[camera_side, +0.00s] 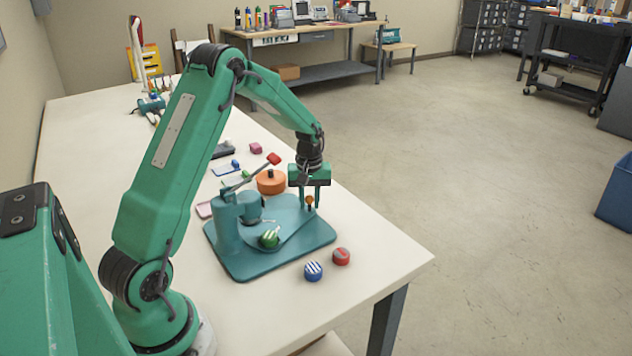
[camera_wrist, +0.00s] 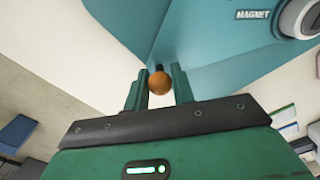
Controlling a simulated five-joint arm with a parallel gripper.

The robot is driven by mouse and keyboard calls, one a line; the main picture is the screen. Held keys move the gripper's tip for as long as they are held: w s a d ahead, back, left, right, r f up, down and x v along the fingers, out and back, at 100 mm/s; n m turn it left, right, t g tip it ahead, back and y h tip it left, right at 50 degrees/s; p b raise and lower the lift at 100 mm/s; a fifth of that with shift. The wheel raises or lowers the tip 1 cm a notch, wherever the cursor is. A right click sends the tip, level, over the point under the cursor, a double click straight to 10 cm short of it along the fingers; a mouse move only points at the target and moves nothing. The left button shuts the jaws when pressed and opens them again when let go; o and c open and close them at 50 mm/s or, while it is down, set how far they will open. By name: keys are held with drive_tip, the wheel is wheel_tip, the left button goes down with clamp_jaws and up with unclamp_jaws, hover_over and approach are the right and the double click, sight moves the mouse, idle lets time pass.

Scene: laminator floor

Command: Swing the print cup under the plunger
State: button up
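The teal press (camera_side: 228,238) stands on the table with a column and a red-tipped lever (camera_side: 262,167). A teal swing plate (camera_side: 299,226) lies on its base. A green-and-white striped round piece (camera_side: 269,239) sits at the plate's near side; I cannot make out a cup rim around it. The wrist view shows a grey ring (camera_wrist: 302,18) beside a MAGNET label. My gripper (camera_side: 309,204) points down, its fingers either side of an orange ball knob (camera_side: 309,200). The knob also shows between the fingertips in the wrist view (camera_wrist: 159,83); whether they press on it is unclear.
A blue striped round piece (camera_side: 313,271) and a red one (camera_side: 341,257) lie near the table's front right edge. An orange round container (camera_side: 271,181) stands behind the press. A pink block (camera_side: 256,148) and small items lie farther back.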

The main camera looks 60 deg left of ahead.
drive_tip(key=shift+d, duration=0.8)
drive_tip(key=shift+s+d, duration=0.2)
drive_tip(key=shift+d, duration=0.35)
drive_tip(key=shift+s+d, duration=0.15)
drive_tip(key=shift+d, duration=0.35)
idle(0.9)
drive_tip(key=shift+s+d, duration=0.4)
drive_tip(key=shift+d, duration=0.25)
drive_tip(key=shift+s+d, duration=0.4)
drive_tip(key=shift+d, duration=0.2)
idle(1.0)
drive_tip(key=o, duration=0.4)
drive_tip(key=shift+r, duration=0.15)
drive_tip(key=shift+r, duration=2.9)
